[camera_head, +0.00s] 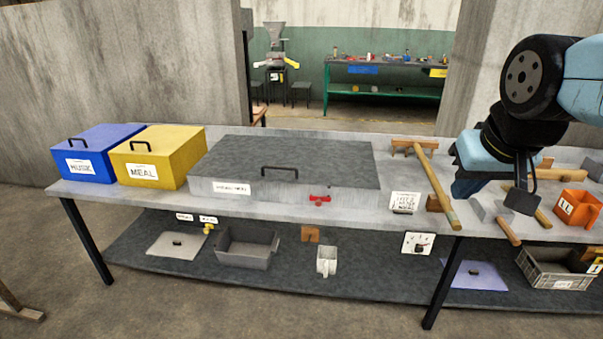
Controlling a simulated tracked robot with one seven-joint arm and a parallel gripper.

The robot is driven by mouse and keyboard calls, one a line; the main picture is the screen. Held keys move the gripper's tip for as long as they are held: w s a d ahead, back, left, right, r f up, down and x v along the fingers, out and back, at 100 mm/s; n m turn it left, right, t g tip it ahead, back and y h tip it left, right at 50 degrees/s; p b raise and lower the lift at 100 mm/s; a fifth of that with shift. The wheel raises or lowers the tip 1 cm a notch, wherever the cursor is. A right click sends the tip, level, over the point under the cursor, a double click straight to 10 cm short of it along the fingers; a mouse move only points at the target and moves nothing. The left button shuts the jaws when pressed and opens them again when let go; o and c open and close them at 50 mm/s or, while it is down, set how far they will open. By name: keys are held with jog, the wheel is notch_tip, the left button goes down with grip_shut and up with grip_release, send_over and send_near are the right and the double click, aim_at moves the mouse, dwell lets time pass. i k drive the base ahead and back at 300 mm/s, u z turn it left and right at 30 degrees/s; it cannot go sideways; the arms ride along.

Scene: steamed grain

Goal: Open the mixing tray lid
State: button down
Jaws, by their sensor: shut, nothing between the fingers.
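The mixing tray is a wide grey box (335,195) on the middle of the table. Its dark grey lid (310,152) lies closed on top, with a black bar handle (280,173) near the front edge. A white label and a small red part (320,199) are on its front side. My gripper (495,194) is to the right of the tray, above the tools at the table's right side, well apart from the lid. It points down and looks shut and empty; its fingertips are small and partly hidden.
A blue HUSK box (92,153) and a yellow MEAL box (160,156) stand left of the tray. A long wooden-handled tool (436,186) lies between tray and gripper. An orange bin (577,208) stands at the right. A lower shelf (290,275) holds containers.

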aim_at(329, 163)
jog(key=z, duration=0.1)
jog(key=i, duration=1)
jog(key=u, duration=0.05)
